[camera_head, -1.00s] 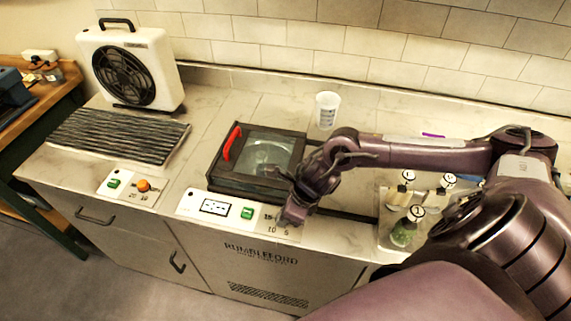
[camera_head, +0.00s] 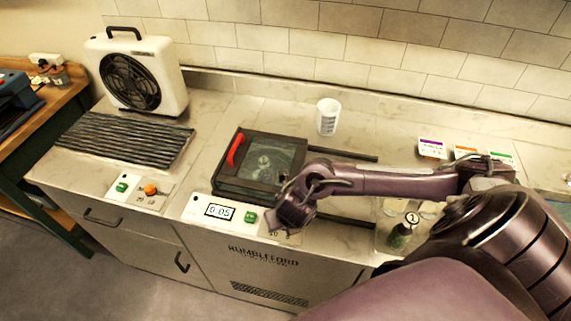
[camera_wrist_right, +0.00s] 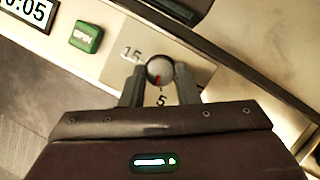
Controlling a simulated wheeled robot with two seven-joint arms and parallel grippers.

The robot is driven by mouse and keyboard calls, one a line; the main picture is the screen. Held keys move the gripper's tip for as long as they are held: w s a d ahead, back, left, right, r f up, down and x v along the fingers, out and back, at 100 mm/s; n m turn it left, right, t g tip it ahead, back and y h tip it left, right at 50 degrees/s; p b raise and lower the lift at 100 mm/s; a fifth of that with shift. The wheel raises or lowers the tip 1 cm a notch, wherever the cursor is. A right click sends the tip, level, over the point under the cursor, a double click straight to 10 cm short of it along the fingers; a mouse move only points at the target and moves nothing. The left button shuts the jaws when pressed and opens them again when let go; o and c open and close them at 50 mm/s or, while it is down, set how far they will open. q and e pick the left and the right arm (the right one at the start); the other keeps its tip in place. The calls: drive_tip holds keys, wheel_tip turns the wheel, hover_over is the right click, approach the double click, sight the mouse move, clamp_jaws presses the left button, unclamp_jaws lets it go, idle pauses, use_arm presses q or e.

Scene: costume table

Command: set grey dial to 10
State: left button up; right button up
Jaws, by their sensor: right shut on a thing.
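The grey dial (camera_wrist_right: 160,68) is a small round knob in the right wrist view, between my right gripper's fingertips. A red mark on its lower edge points down towards the printed 5; a 15 is printed to its upper left. My right gripper (camera_wrist_right: 160,78) is shut on the dial. In the head view, my right gripper (camera_head: 289,215) is over the right end of the white control panel and hides the dial. The display (camera_head: 219,211) left of it reads 0:05. My left gripper is not in view.
A green SPIN button (camera_wrist_right: 86,37) is left of the dial. The dark-framed box with a clear lid and red handle (camera_head: 262,160) stands just behind the panel. A white cup (camera_head: 327,117) and a jar labelled 1 (camera_head: 403,231) stand on the counter.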

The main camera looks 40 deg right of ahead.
drive_tip(key=m+p, duration=0.1)
drive_tip(key=m+h+p, duration=0.1)
drive_tip(key=m+p, duration=0.1)
drive_tip(key=shift+w+a+r+m, duration=0.2)
drive_tip(key=shift+r+m, duration=0.1)
drive_tip(key=shift+m, duration=0.1)
drive_tip(key=shift+f+m+g+h+p, duration=0.15)
drive_tip(key=shift+m+g+h+p, duration=0.4)
drive_tip(key=shift+m, duration=0.55)
drive_tip(key=shift+m+g+h, duration=0.25)
drive_tip(key=shift+m, duration=0.65)
drive_tip(key=o, duration=1)
drive_tip(key=shift+f, duration=0.1)
drive_tip(key=shift+c, duration=0.2)
